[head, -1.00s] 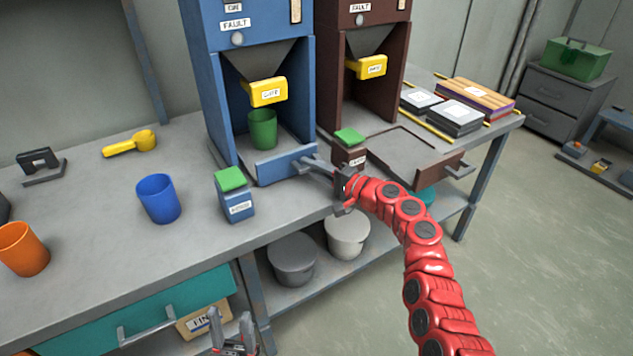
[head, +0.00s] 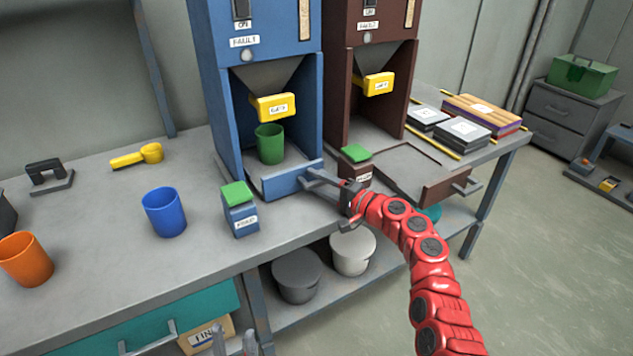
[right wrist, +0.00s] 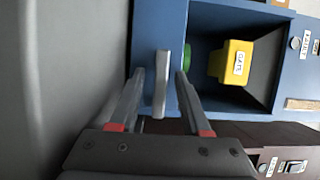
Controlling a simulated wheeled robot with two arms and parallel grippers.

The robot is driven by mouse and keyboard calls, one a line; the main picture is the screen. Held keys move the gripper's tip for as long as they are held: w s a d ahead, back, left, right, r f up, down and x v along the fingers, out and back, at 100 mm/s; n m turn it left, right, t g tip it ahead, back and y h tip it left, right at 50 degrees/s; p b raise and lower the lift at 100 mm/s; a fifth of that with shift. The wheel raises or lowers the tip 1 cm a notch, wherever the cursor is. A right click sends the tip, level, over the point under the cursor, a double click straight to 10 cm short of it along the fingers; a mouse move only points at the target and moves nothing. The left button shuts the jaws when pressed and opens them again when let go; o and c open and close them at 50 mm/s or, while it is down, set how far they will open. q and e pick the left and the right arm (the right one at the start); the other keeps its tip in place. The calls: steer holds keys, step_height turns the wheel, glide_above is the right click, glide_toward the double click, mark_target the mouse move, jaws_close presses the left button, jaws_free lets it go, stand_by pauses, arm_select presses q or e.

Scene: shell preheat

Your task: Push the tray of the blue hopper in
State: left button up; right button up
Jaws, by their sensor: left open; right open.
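The blue hopper (head: 210,90) stands on the bench with its tray (head: 288,182) partly out at the foot of its bay. A green cup (head: 270,143) stands at the tray, below the yellow gate (head: 273,106). My right gripper (head: 322,180) is at the tray's front handle. In the right wrist view its open fingers (right wrist: 160,75) lie on either side of the grey handle (right wrist: 162,85), with a gap visible; contact cannot be told. My left gripper (head: 235,343) is open at the bottom edge, away from the hopper and mostly cut off.
A brown hopper (head: 335,90) stands to the right, its tray (head: 445,188) far out. A blue box with green lid (head: 240,212) and a brown box (head: 356,172) flank the blue tray's front. A blue cup (head: 164,212) and orange cup (head: 25,260) stand left.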

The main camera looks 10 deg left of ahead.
steer(key=shift+s+d+r, duration=0.1)
steer(key=shift+s+d, duration=0.1)
steer(key=shift+d, duration=0.2)
steer(key=p+v, duration=0.2)
steer(key=v, duration=1.4)
steer(key=shift+s, duration=0.25)
steer(key=shift+w+d+f, duration=0.1)
steer(key=shift+f, duration=0.15)
